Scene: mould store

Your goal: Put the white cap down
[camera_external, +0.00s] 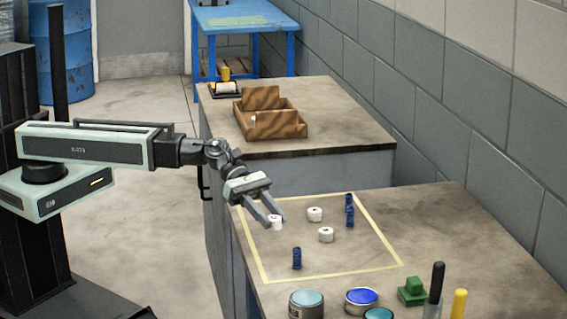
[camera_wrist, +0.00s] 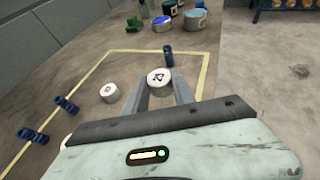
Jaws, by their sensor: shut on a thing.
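My gripper (camera_external: 273,217) is shut on a white cap (camera_external: 275,224), at the left side of a yellow-outlined area (camera_external: 332,274) on the near bench. In the wrist view the held cap (camera_wrist: 158,76) sits between the fingertips, its dark-marked top facing the camera. I cannot tell whether its underside touches the bench. Two other white caps stand to its right, one farther back (camera_external: 315,214) and one nearer (camera_external: 326,235). The nearer one also shows in the wrist view (camera_wrist: 110,92).
A dark blue piece (camera_external: 297,259) stands in front of the held cap; more blue pieces (camera_external: 349,210) are at the back right. Tins (camera_external: 307,304), a green block (camera_external: 412,292) and handled tools (camera_external: 437,285) line the front. A brown box (camera_external: 272,124) is on the farther bench.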

